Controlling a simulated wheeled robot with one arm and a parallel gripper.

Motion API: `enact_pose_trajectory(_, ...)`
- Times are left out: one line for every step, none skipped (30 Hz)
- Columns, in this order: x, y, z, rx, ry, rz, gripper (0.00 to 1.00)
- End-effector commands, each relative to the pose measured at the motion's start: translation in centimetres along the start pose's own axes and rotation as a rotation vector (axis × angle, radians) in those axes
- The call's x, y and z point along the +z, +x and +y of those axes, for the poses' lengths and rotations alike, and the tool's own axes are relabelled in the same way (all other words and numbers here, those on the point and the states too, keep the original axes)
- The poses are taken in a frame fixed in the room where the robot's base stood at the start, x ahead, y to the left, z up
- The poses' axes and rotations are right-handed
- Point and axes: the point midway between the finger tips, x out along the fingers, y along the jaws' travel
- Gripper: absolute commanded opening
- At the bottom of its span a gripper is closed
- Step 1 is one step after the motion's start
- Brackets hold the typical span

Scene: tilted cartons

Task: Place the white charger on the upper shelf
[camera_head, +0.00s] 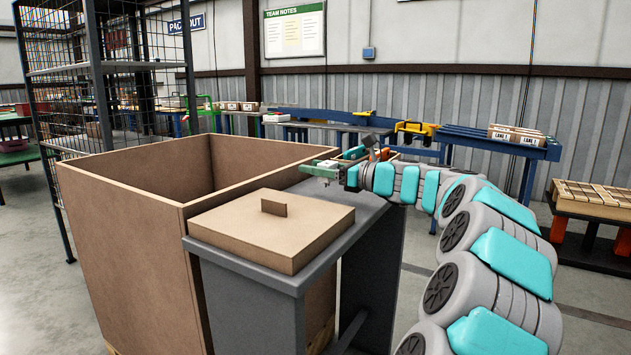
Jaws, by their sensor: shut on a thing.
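My gripper (322,171) is at the end of my arm, right of centre, pointing left above the back of a grey stand. Its green jaws are shut on a small whitish thing, which I take for the white charger (327,163); it is tiny here and partly hidden by the jaws. A grey metal rack with mesh sides stands at the left. Its upper shelf (105,68) shows no objects on it and is well to the left of my gripper.
A large open brown carton (120,240) stands between my gripper and the rack; its inside bottom is hidden. A brown lid with a small handle (270,228) lies on the grey stand (345,200). Blue benches (500,146) stand behind. Open floor shows at the left.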

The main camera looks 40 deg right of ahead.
Motion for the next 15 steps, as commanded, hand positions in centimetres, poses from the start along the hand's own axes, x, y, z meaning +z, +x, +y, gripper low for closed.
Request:
enact_pose_trajectory(0.0, 0.2, -0.3, 0.000, -0.001, 0.000, 0.01)
enact_pose_trajectory(0.0, 0.3, -0.4, 0.000, -0.001, 0.000, 0.01)
enact_pose_trajectory(0.0, 0.5, -0.6, 0.000, -0.001, -0.001, 0.01)
enact_pose_trajectory(0.0, 0.5, -0.6, 0.001, 0.000, -0.001, 0.01)
enact_pose_trajectory(0.0, 0.6, -0.6, 0.001, 0.000, -0.001, 0.01)
enact_pose_trajectory(0.0, 0.7, -0.7, 0.001, 0.000, -0.001, 0.01)
enact_pose_trajectory(-0.1, 0.7, -0.8, 0.001, 0.001, -0.001, 0.01)
enact_pose_trajectory(-0.1, 0.8, -0.9, 0.001, 0.001, -0.001, 0.01)
enact_pose_trajectory(-0.2, 1.1, -1.1, 0.002, 0.001, 0.000, 0.01)
enact_pose_trajectory(-0.5, 1.1, -1.1, 0.003, 0.002, 0.001, 0.01)
enact_pose_trajectory(-1.1, 1.1, -1.1, 0.002, 0.003, 0.001, 0.01)
enact_pose_trajectory(-1.6, 1.0, -1.1, 0.002, 0.003, 0.001, 0.01)
enact_pose_trajectory(-2.1, 1.0, -1.1, 0.002, 0.003, 0.001, 0.01)
enact_pose_trajectory(-2.5, 1.0, -1.1, 0.002, 0.003, 0.001, 0.01)
enact_pose_trajectory(-3.1, 1.0, -1.1, 0.002, 0.003, 0.001, 0.01)
